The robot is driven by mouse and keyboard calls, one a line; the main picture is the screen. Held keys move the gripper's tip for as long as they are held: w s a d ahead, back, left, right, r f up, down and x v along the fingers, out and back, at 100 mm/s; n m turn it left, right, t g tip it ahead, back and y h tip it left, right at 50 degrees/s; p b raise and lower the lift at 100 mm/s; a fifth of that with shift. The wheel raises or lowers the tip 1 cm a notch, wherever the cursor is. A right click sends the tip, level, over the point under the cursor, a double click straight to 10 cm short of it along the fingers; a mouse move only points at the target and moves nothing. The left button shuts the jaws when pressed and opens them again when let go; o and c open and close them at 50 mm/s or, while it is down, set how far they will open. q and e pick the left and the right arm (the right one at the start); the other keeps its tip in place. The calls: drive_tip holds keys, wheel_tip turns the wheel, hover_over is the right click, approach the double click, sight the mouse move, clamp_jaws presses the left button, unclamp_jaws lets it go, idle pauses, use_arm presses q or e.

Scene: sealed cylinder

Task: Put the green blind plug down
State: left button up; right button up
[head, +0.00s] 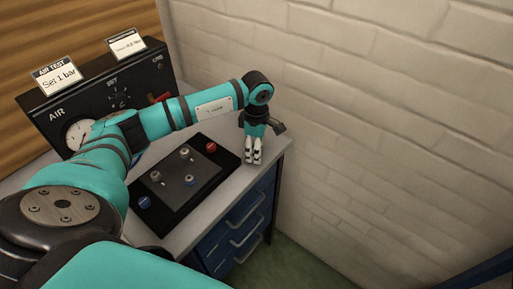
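My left gripper (254,158) points down over the right end of the grey bench top, just right of the black tray (228,165). Its two pale fingers are close together, and I cannot tell whether they grip anything. I cannot make out a green blind plug anywhere in the head view; it may be hidden by the fingers or the arm. On the tray, a red plug (210,147) sits at the far right corner and a blue plug (144,202) at the near left corner. Small metal fittings (184,152) stand on the tray's dark plate. My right gripper is not in view.
A black air test panel (90,100) with a gauge (78,133) and label cards stands at the back left. A white brick wall (390,110) rises behind and right. Blue drawers (240,220) are under the bench (275,155). Little bench room lies right of the tray.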

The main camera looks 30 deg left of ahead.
use_arm(q)
drive_tip(key=shift+r+p, duration=0.7)
drive_tip(key=shift+w+r+b, duration=0.1)
drive_tip(key=shift+r+b, duration=0.2)
drive_tip(key=shift+b, duration=0.05)
wheel_tip(320, 180, up, 11)
drive_tip(key=b, duration=0.2)
drive_tip(key=shift+b, duration=0.4)
drive_tip(key=shift+r, duration=0.1)
